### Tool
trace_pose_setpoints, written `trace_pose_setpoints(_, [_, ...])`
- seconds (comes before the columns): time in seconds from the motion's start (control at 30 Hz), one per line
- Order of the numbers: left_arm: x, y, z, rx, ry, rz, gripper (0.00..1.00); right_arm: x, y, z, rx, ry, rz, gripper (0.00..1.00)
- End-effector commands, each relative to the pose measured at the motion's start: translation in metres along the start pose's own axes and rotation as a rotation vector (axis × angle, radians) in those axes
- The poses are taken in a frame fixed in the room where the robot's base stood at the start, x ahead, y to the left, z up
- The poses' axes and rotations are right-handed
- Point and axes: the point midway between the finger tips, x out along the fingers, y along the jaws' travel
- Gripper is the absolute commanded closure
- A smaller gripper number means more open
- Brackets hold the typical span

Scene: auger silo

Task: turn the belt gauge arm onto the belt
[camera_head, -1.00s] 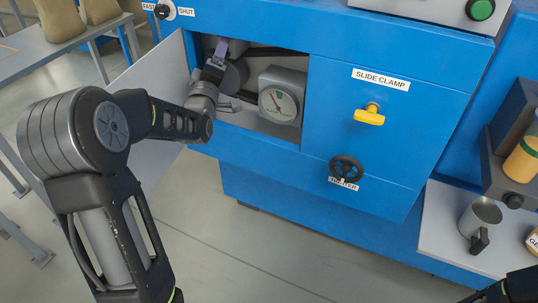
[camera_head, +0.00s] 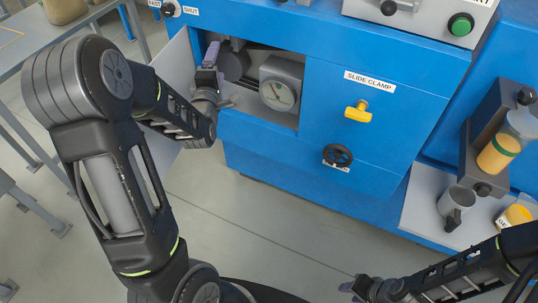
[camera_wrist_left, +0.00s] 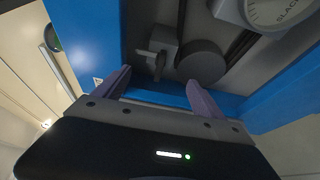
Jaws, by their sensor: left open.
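The belt gauge (camera_head: 281,82), a grey box with a round white dial, sits inside the open compartment of the blue machine. Its dial (camera_wrist_left: 268,10) also shows at the top right of the left wrist view. A dark belt (camera_wrist_left: 243,42) runs beside a round grey pulley (camera_wrist_left: 201,62). A small grey block with a short lever (camera_wrist_left: 157,50) stands left of the pulley; I cannot tell if this is the gauge arm. My left gripper (camera_head: 211,56) is at the compartment's left side. In the wrist view its purple fingers (camera_wrist_left: 160,88) are apart and empty, short of the block and pulley. My right gripper (camera_head: 352,287) is low, away from the machine; its fingers are unclear.
An open pale door (camera_head: 172,70) hangs left of the compartment. A yellow slide clamp knob (camera_head: 358,111) and a black handwheel (camera_head: 338,155) are on the blue front. Floor in front is clear.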

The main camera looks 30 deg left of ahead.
Motion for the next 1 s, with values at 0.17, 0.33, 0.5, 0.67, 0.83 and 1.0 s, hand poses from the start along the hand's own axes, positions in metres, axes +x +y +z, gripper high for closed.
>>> trace_pose_setpoints(0.17, [-0.015,-0.023,0.015,0.054,-0.030,-0.060,0.20,0.002,0.001,0.000,0.000,0.000,0.000,0.64])
trace_pose_setpoints(0.33, [-0.019,-0.053,0.035,0.132,-0.073,-0.138,0.20,0.001,0.000,0.000,0.000,0.001,0.000,0.64])
trace_pose_setpoints(0.5, [-0.027,-0.084,0.054,0.209,-0.122,-0.215,0.20,0.001,0.000,0.000,-0.001,0.001,0.000,0.64])
trace_pose_setpoints(0.67, [-0.037,-0.113,0.072,0.281,-0.176,-0.285,0.20,0.000,0.000,0.000,0.000,0.001,0.000,0.64])
trace_pose_setpoints(0.83, [-0.050,-0.142,0.090,0.356,-0.237,-0.355,0.20,0.000,0.000,0.000,0.000,0.001,0.000,0.64])
trace_pose_setpoints(1.0, [-0.066,-0.170,0.107,0.431,-0.303,-0.420,0.20,-0.001,-0.001,0.000,0.000,0.001,0.000,0.64])
